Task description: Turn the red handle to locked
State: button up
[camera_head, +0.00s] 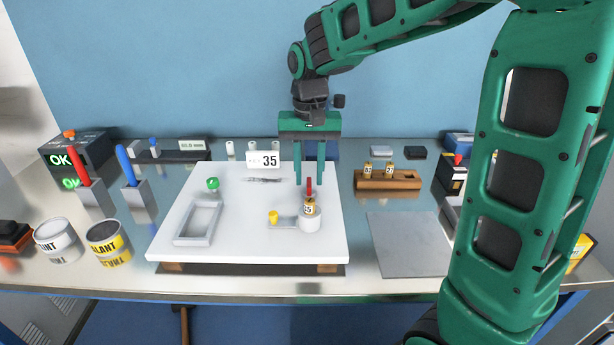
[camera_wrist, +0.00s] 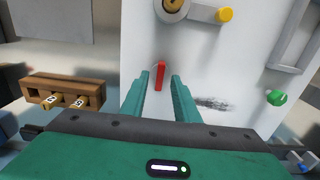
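The red handle (camera_head: 309,184) is a small slim bar on the white board (camera_head: 245,240), just behind a white round holder (camera_head: 311,224) with a yellow numbered cartridge (camera_head: 310,207) in it. In the wrist view the red handle (camera_wrist: 161,78) runs roughly up and down the picture. My gripper (camera_head: 310,182) points down above the board, its two green fingers apart. In the wrist view my gripper (camera_wrist: 161,75) has one finger on each side of the red handle, with a gap on both sides. I cannot tell how far down the fingertips reach.
A grey arm with a yellow knob (camera_head: 273,217) joins the holder. A green knob (camera_head: 213,183) and grey tray (camera_head: 180,238) are on the board's left. A "35" sign (camera_head: 263,160) stands behind. A wooden rack (camera_head: 388,181) and bare grey plate (camera_head: 408,245) are right.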

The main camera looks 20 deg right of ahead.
jog(key=shift+f, duration=0.45)
grip_shut()
